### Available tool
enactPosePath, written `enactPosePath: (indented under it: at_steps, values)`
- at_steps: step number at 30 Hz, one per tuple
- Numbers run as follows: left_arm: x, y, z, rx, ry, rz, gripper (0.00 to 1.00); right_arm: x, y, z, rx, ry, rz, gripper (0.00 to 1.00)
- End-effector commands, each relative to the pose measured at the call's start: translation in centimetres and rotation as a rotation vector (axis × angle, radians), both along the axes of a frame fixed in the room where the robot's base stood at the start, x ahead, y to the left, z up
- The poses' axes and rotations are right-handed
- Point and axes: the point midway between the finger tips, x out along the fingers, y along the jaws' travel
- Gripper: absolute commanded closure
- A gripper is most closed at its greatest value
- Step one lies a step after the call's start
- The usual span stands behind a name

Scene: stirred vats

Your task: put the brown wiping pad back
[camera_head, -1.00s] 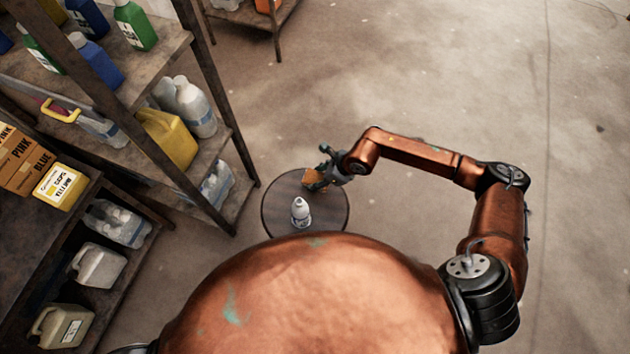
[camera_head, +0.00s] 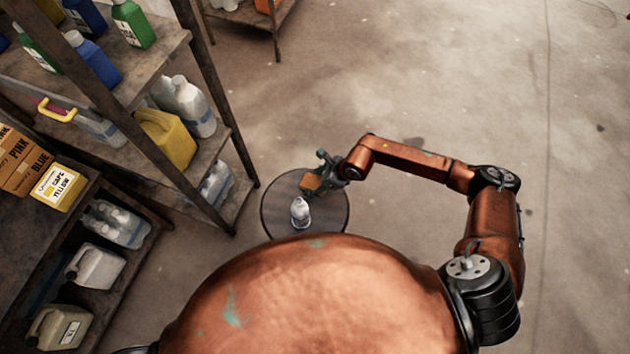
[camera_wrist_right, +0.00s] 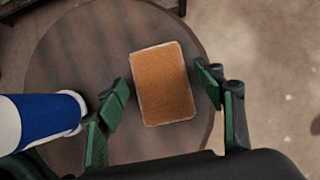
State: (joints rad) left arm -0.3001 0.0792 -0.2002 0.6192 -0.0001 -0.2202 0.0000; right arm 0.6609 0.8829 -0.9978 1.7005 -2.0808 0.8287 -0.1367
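The brown wiping pad (camera_head: 311,182) lies on the small round table (camera_head: 277,216), near its far right edge. In the right wrist view the pad (camera_wrist_right: 162,84) lies flat on the dark wooden top, between and ahead of my fingertips. My right gripper (camera_head: 325,172) is open just above the pad. Its two green fingers (camera_wrist_right: 163,95) are spread apart, and I see no contact with the pad. My left gripper is not in view.
A white bottle (camera_head: 300,212) stands on the table; its blue label (camera_wrist_right: 55,116) shows close to my finger in the wrist view. A shelf (camera_head: 228,215) with jugs and bottles stands at the left. The floor at the right is clear.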

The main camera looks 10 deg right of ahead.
Motion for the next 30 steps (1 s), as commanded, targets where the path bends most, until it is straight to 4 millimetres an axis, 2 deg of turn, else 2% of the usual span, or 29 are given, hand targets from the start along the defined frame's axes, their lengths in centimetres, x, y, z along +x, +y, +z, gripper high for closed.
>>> enactPosePath:
  at_steps: [7, 11, 24, 30]
  values:
    - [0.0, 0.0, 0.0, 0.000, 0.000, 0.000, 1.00, 0.0, 0.0, 0.1, 0.000, 0.000, 0.000, 0.36]
    - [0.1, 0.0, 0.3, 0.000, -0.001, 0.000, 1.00, -0.1, -0.2, 0.8, 0.000, -0.002, 0.000, 0.36]
    - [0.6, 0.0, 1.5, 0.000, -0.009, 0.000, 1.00, -2.5, -3.8, 8.1, -0.002, -0.003, -0.001, 0.36]
    - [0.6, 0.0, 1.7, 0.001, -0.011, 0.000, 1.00, -3.2, -4.8, 10.1, 0.000, -0.001, -0.001, 0.36]
